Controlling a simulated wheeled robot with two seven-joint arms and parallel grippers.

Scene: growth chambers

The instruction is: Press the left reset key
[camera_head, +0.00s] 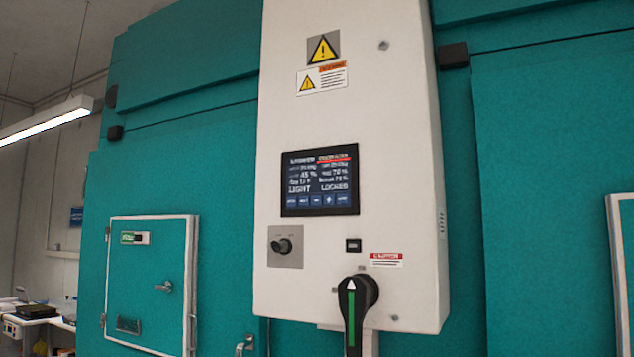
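A white control cabinet (350,120) hangs on the teal chamber wall. Its dark screen (320,181) shows lit text, with "LIGHT" and "LOCKED" legible, and a row of small blue keys (317,200) along the bottom edge. The key labels are too small to read surely, so I cannot tell which one is a reset key. Below the screen are a black knob (288,246) on a grey plate at left and a small black square element (353,245) at right. Neither of my grippers is in view.
A black rotary handle with a green stripe (353,310) sticks out at the cabinet's bottom. A teal door (147,285) with a latch stands at left. A bench with equipment (35,312) is at far left. Nothing blocks the screen.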

